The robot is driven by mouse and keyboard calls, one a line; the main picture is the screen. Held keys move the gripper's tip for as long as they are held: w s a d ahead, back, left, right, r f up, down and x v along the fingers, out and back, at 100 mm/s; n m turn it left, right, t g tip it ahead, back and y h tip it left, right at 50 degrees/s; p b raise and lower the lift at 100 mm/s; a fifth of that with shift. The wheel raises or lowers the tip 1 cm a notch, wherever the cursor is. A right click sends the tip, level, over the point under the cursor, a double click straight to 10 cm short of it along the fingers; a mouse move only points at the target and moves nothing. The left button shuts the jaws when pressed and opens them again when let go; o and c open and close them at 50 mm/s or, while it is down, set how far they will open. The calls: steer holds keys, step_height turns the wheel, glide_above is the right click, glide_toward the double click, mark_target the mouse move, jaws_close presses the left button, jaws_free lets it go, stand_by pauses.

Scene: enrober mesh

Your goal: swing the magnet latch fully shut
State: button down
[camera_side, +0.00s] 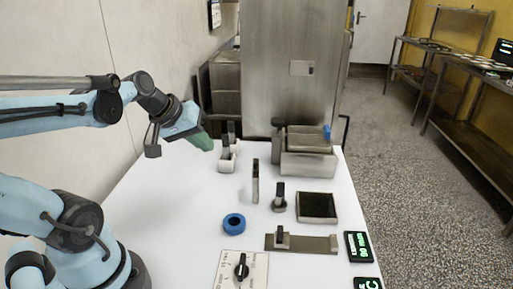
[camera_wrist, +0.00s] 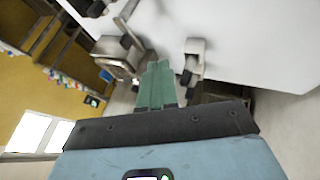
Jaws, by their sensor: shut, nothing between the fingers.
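A small pale bracket with dark upright parts (camera_side: 227,158) stands at the back left of the white table. It looks like the magnet latch, but I cannot tell for certain, nor how far it is swung. In the wrist view a pale bracket (camera_wrist: 193,56) with a dark end shows just right of my fingertips. My gripper (camera_side: 205,143) has green fingers, shut together and empty. It is above the table's back left, just left of the bracket in the side view. The fingers also show in the wrist view (camera_wrist: 156,78). Contact with the bracket cannot be made out.
A steel box (camera_side: 308,163) stands at the back right. A thin upright post (camera_side: 255,182), a knob on a round base (camera_side: 279,205), a dark tray (camera_side: 317,206), a blue ring (camera_side: 234,223), a slider plate (camera_side: 310,243) and a dial panel (camera_side: 230,270) stand nearer. The table's left is clear.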

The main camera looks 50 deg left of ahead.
mark_target(256, 165)
steer(key=shift+a, duration=0.1)
stand_by(0.3)
steer(key=w+d+f, duration=0.2)
steer(key=w+f, duration=0.6)
steer(key=w, duration=0.1)
steer(key=shift+d, duration=0.35)
stand_by(0.5)
steer(key=shift+w+m+h, duration=0.4)
steer(key=shift+m, duration=0.2)
stand_by(0.3)
steer(key=w+d+m+g+h, duration=0.4)
steer(key=d+m+h, duration=0.1)
steer(key=m, duration=0.7)
steer(key=shift+w+g+h, duration=0.35)
steer(key=shift+g+h, duration=0.05)
steer(key=shift+h, duration=0.1)
steer(key=shift+d, duration=0.15)
stand_by(0.5)
stand_by(0.4)
